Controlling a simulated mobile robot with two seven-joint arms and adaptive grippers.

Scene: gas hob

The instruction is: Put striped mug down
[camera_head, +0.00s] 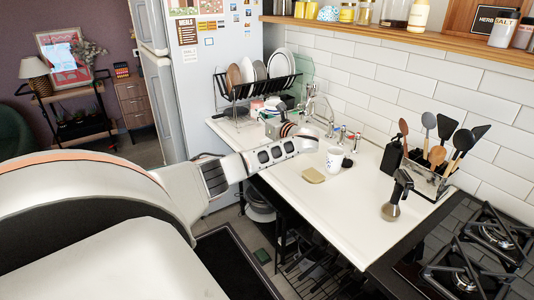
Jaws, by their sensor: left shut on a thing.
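My left arm comes in from the left, and its white wrist ends over the counter. My left gripper (293,131) is at its end, shut on the striped mug (286,130), which shows brown and dark bands just behind the wrist. The fingers and part of the mug are hidden, so I cannot tell whether the mug touches the counter. A white mug (334,159) stands on the white counter (320,205) to the right of the wrist. My right gripper is not in view.
A tan sponge (313,175) lies before the white mug. A dish rack (255,88) with plates and the tap (327,118) are behind. A dark-handled utensil (399,188), a utensil holder (432,177) and the gas hob (480,255) are to the right. The front counter is clear.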

